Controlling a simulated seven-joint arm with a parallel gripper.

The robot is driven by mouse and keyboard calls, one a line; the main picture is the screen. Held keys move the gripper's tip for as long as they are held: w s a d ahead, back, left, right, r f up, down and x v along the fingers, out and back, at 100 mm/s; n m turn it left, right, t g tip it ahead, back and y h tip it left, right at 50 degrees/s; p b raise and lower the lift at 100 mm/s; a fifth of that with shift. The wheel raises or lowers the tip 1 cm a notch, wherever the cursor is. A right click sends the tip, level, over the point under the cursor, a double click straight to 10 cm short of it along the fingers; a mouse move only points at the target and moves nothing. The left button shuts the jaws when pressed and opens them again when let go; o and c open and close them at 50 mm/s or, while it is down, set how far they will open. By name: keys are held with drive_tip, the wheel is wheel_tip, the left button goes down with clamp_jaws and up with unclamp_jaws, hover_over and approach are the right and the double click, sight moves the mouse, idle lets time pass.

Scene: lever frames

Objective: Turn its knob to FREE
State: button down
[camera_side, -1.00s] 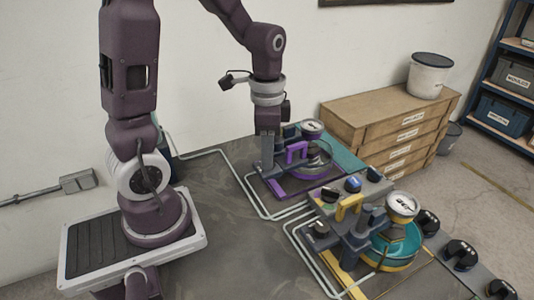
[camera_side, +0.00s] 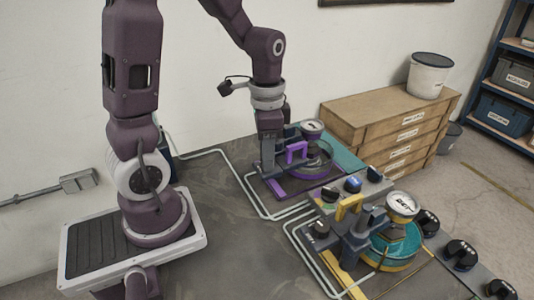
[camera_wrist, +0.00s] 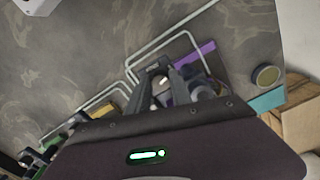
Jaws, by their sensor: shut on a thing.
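The purple-marked lever frame (camera_side: 305,184) stands on the table, with a purple handle (camera_side: 297,152) and a round gauge (camera_side: 312,126). My gripper (camera_side: 266,168) points down at the left side of this frame. In the wrist view my gripper's fingers (camera_wrist: 180,92) are around a small dark part with a light spot, which looks like the knob (camera_wrist: 158,78). The gripper is shut on it. Fingers and wrist body hide most of the knob, so its pointer and any FREE mark cannot be read.
A second lever frame with a yellow handle (camera_side: 348,207) and teal wheel stands in front, to the right. Several dark knobs (camera_side: 428,222) sit on a strip at the right. Pale pipes (camera_side: 250,200) run along the table.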

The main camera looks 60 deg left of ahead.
drive_tip(key=n, duration=0.7)
drive_tip(key=shift+d, duration=0.1)
drive_tip(key=n, duration=0.6)
drive_tip(key=shift+w+n, duration=0.1)
drive_tip(key=shift+n, duration=0.2)
idle(0.4)
drive_tip(key=c, duration=1.4)
unclamp_jaws()
drive_tip(key=shift+c, duration=0.2)
wheel_tip(320, 180, up, 7)
drive_tip(key=shift+r, duration=0.1)
drive_tip(key=shift+d, duration=0.1)
